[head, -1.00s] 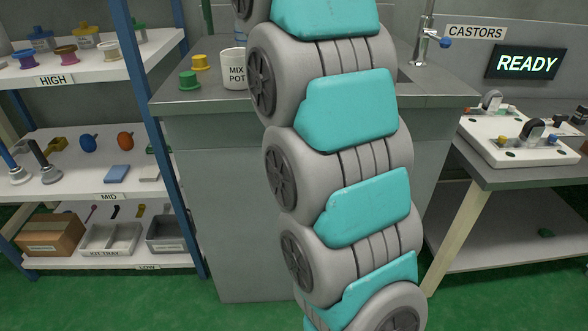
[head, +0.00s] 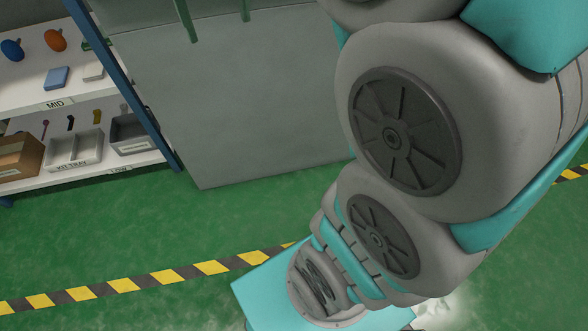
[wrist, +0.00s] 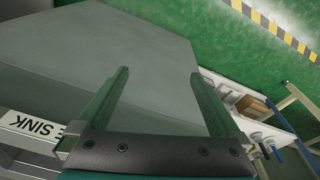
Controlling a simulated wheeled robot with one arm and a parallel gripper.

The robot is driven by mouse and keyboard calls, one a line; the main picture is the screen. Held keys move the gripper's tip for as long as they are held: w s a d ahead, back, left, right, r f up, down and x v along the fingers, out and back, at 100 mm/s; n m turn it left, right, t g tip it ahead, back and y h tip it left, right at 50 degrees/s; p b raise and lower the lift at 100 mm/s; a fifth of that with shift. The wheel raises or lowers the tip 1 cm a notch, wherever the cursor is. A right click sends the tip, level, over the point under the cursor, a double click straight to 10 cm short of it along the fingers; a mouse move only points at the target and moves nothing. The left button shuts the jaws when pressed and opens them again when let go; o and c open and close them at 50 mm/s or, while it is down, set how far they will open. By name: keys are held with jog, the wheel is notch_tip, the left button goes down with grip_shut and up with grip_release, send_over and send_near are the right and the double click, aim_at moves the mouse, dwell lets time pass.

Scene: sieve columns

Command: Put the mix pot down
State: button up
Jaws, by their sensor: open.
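The mix pot is not in view in either current frame. My gripper (wrist: 160,73) is open and empty in the wrist view, its two green fingers apart with the grey cabinet face (wrist: 110,50) beyond them. In the head view the fingers of my gripper (head: 219,30) come down from the top edge in front of the same grey cabinet (head: 240,100).
A shelf rack (head: 122,75) with mid and low shelves stands left of the cabinet, holding a kit tray (head: 75,150) and a cardboard box (head: 20,155). A label ending in "SINK" (wrist: 35,128) shows in the wrist view. Green floor (head: 120,235) with a striped line (head: 165,277) is clear in front.

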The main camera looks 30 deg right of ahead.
jog(key=s+f+g, duration=0.3)
jog(key=s+f, duration=1.6)
jog(key=s, duration=0.4)
jog(key=shift+g+y, duration=0.3)
jog(key=shift+a, duration=0.1)
